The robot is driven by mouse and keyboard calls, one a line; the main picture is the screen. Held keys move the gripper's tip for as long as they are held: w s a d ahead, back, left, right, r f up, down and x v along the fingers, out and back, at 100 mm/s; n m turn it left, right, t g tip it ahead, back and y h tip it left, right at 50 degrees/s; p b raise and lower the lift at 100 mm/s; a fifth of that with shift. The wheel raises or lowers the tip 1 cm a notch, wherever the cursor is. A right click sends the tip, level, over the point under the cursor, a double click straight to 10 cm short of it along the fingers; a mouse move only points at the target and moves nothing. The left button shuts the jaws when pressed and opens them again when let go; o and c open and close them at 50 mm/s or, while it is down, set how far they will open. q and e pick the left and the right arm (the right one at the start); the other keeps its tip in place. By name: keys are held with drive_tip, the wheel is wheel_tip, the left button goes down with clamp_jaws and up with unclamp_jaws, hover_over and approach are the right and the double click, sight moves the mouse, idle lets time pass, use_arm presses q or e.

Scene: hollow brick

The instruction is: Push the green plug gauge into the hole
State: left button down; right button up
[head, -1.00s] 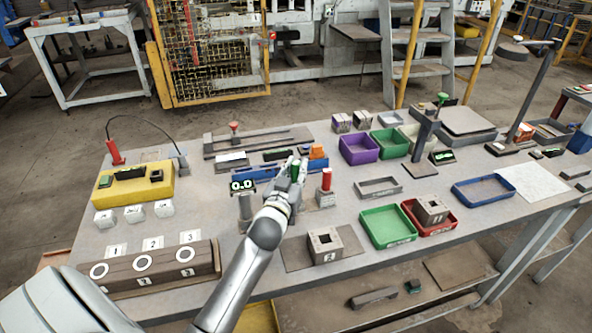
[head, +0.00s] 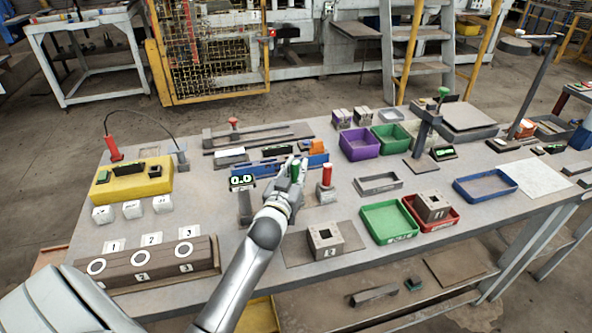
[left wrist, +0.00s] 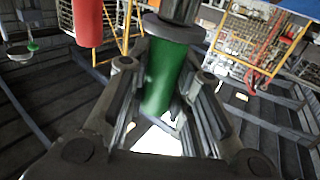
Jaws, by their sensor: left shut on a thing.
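The green plug gauge (head: 295,172) is held upright in my left gripper (head: 290,178), above the table's middle. In the left wrist view the green handle (left wrist: 165,72) sits between the two fingers of my left gripper (left wrist: 160,95), with a grey metal part at its top. A hollow brick (head: 325,238) with a square opening in its top lies on a dark mat, to the right of and nearer than the gripper. It is apart from the gauge. My right gripper is not in view.
A red-handled gauge (head: 327,178) stands in a holder just right of my gripper. A small display (head: 242,182) stands to its left. A numbered block with round marks (head: 150,264) lies front left. A red tray (head: 448,222) holds another brick; a green tray (head: 390,220) is beside it.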

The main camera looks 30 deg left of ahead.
use_arm(q)
drive_tip(key=shift+f+b, duration=0.8)
drive_tip(key=shift+f, duration=0.25)
idle(0.4)
drive_tip(key=c, duration=1.2)
unclamp_jaws()
drive_tip(key=v, duration=1.2)
drive_tip(key=shift+s+d, duration=0.1)
